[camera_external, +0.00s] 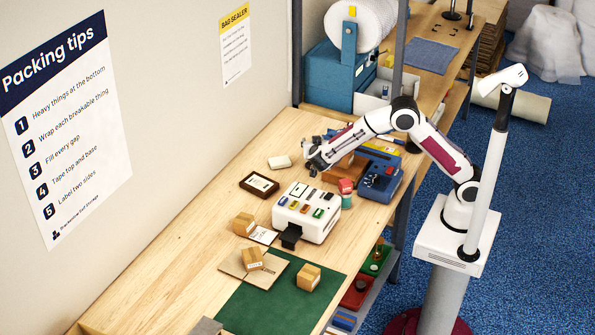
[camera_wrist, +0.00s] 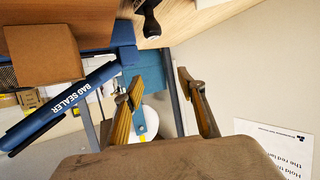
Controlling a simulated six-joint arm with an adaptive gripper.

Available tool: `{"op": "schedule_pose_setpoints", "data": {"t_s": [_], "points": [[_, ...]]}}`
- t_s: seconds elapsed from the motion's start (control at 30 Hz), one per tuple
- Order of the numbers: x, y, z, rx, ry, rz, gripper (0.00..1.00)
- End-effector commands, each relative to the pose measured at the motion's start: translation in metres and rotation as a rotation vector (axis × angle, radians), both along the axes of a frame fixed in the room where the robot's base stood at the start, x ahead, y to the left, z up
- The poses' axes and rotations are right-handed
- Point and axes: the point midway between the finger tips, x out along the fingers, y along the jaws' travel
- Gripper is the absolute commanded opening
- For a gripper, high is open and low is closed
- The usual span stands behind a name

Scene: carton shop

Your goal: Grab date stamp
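A small dark object with a handle-like shape (camera_wrist: 151,22) stands on the wood at the top of the wrist view; it may be the date stamp, but I cannot tell for sure. My gripper (camera_wrist: 160,80) is open and empty, its two fingers apart, with the dark object beyond the fingertips. In the external view my gripper (camera_external: 312,160) hangs over the bench near the back, left of the brown block. No date stamp can be clearly picked out there; the gripper and arm hide part of that area.
A brown block (camera_external: 343,168) and the blue bag sealer (camera_external: 380,178) sit right of my gripper; the sealer's arm also shows in the wrist view (camera_wrist: 72,98). The left bench (camera_external: 170,262) is clear.

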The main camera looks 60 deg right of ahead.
Motion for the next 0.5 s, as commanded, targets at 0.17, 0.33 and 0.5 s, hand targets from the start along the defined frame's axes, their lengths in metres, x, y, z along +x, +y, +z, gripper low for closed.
{"op": "schedule_pose_setpoints", "data": {"t_s": [0.17, 0.33, 0.5], "points": [[0.000, 0.000, -0.001, 0.000, 0.000, 0.001, 0.40], [0.000, 0.000, -0.010, -0.001, 0.001, 0.002, 0.40], [0.000, 0.000, -0.029, 0.000, 0.003, 0.002, 0.40]]}}
